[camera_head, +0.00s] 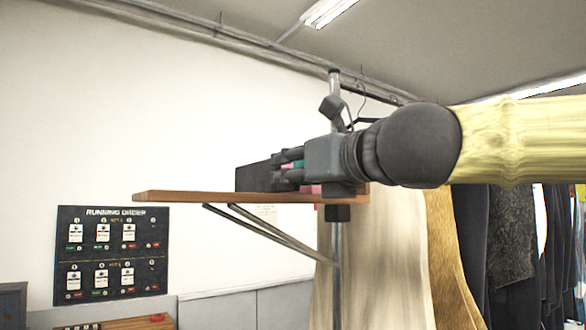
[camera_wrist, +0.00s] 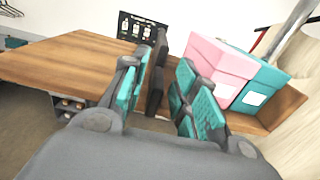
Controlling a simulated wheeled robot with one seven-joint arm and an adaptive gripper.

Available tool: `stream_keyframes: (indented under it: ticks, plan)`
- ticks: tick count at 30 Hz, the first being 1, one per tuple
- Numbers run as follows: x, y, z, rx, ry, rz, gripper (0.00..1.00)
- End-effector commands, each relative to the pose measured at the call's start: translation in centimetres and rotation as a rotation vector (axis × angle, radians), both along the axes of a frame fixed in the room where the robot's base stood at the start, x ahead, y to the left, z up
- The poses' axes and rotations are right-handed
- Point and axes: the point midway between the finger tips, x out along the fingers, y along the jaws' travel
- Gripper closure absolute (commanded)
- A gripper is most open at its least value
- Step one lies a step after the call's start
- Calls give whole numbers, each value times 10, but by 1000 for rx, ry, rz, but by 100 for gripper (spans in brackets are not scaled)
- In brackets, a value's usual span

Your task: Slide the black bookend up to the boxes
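The black bookend (camera_wrist: 157,72) stands upright on the wooden shelf in the wrist view. In the head view its dark plate (camera_head: 253,178) rises from the shelf, left of my gripper. The pink box (camera_wrist: 222,63) and the teal box (camera_wrist: 258,84) stand side by side to the right of the bookend, with a gap between bookend and pink box. My gripper (camera_wrist: 163,92) is open, its fingers either side of the bookend. The left finger is close to the plate; I cannot tell if it touches. The right finger is between plate and pink box. In the head view my gripper (camera_head: 288,168) partly hides the boxes.
The wooden shelf (camera_head: 200,196) is bare left of the bookend, and its bare top also shows in the wrist view (camera_wrist: 75,62). A metal upright (camera_head: 337,240) and a bracket carry it. Garments hang at the right. A running-order board (camera_head: 112,250) is on the wall.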

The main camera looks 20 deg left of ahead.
Motion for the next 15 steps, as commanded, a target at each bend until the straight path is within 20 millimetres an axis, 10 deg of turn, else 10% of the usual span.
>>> stream_keyframes:
  ticks: [4,15]
  plan:
    - [0,0,0,0,0,0,100]
    - [12,-8,2,2,3,-3,100]
